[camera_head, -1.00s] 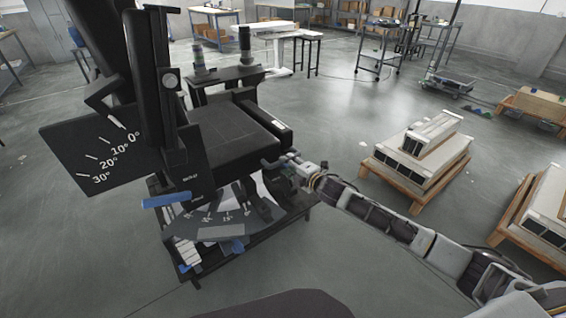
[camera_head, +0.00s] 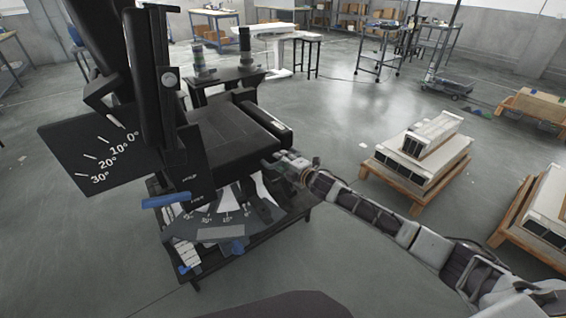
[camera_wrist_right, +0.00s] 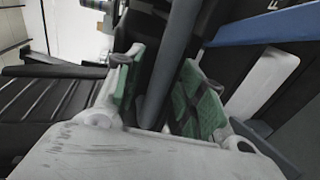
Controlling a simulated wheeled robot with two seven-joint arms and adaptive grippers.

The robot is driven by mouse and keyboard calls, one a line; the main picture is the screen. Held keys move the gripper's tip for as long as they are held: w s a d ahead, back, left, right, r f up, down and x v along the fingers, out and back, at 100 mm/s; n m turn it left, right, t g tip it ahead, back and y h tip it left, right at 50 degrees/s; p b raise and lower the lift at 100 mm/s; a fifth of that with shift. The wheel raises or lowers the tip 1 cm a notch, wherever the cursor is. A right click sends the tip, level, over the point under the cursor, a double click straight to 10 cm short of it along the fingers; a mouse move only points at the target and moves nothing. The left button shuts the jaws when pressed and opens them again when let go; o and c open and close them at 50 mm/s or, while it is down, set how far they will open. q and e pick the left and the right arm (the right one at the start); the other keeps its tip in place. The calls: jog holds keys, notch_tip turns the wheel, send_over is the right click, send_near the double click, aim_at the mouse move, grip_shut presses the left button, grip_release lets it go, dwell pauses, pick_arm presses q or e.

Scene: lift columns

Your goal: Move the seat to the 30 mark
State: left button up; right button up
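The black seat (camera_head: 228,137) is part of a large black chair in the left half of the head view. A black side plate (camera_head: 95,155) carries 0°, 10°, 20° and 30° marks. My right gripper (camera_head: 272,166) is at the seat's right side, just below the cushion. In the right wrist view, its green-padded fingers (camera_wrist_right: 165,95) stand apart on either side of a dark grey bar (camera_wrist_right: 172,65). Firm contact cannot be told. My left gripper is out of view.
A blue handle (camera_head: 166,200) sticks out low on the chair's left. Grey floor is open in front of the chair.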

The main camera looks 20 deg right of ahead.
jog(key=c, duration=0.7)
grip_shut()
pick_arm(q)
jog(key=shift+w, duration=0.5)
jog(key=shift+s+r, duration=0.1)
pick_arm(e)
jog(key=shift+s+a+f, duration=0.1)
jog(key=shift+a, duration=0.05)
